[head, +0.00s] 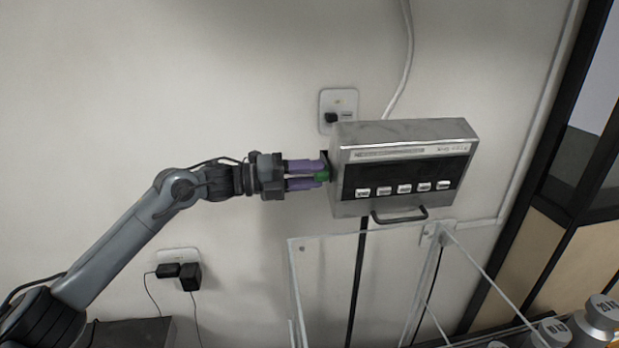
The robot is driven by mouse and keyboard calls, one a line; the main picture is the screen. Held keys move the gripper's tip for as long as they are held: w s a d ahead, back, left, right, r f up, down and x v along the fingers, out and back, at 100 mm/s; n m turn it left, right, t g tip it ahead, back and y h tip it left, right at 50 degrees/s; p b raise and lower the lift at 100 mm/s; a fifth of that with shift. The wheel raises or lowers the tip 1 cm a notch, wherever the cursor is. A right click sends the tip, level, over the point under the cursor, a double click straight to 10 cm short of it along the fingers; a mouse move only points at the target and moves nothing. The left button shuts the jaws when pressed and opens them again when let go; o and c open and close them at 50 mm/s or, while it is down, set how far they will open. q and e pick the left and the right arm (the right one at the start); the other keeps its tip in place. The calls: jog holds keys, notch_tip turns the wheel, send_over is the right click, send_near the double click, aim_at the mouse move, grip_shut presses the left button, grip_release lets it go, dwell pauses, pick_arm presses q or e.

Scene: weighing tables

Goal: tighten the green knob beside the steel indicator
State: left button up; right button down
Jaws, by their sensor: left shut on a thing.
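The steel indicator (404,135) is a grey metal box with a black front panel and a row of white buttons, in the upper right of the head view. The green knob (321,177) sits at its left side, partly hidden by my fingers. My left gripper (322,172) reaches in from the left, its purple fingers above and below the knob, shut on it. My right gripper does not show.
A wall socket (338,108) with a black plug is just above and left of the indicator. A clear-walled enclosure (330,270) stands below it. Metal weights (598,318) stand at the bottom right. Another socket with black adapters (180,268) is lower left.

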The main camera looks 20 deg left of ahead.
pick_arm(q)
jog(key=shift+m, duration=0.9)
jog(key=o, duration=1)
jog(key=shift+o, duration=0.3)
jog(key=shift+a, duration=0.1)
